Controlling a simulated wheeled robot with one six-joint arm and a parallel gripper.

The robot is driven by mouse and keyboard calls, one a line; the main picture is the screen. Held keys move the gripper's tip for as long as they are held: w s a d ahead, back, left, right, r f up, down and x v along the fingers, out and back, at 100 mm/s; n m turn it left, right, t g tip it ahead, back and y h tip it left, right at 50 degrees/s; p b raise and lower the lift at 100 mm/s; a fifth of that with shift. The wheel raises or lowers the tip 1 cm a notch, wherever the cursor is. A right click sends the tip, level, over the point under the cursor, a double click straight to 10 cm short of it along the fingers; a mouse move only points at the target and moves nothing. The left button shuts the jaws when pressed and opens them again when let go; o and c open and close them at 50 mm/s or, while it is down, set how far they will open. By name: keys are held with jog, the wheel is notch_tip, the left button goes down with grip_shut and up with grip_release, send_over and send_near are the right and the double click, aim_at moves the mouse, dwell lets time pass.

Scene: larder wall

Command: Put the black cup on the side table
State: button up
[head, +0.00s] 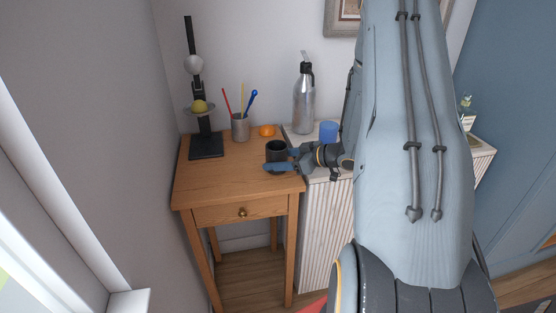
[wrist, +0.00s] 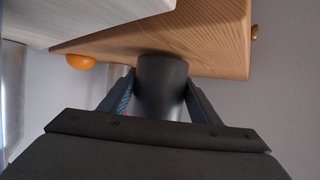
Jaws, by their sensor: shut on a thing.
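The black cup (head: 276,150) is upright at the right part of the wooden side table (head: 213,183), near its right edge. My gripper (head: 280,159) reaches in from the right and is shut on the cup, with a blue finger on either side. In the wrist view the cup (wrist: 162,85) sits between the two fingers (wrist: 160,100), with the wooden top (wrist: 205,45) beyond it. I cannot tell whether the cup's base touches the tabletop or hangs just above it.
A white ribbed cabinet (head: 322,230) adjoins on the right, with a metal bottle (head: 303,100) and blue cup (head: 328,132). The table's front left is clear.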

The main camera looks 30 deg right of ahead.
jog(key=shift+f, duration=0.3)
jog(key=o, duration=1.3)
jog(key=shift+r, duration=0.15)
jog(key=b+v, duration=0.2)
jog(key=v, duration=1)
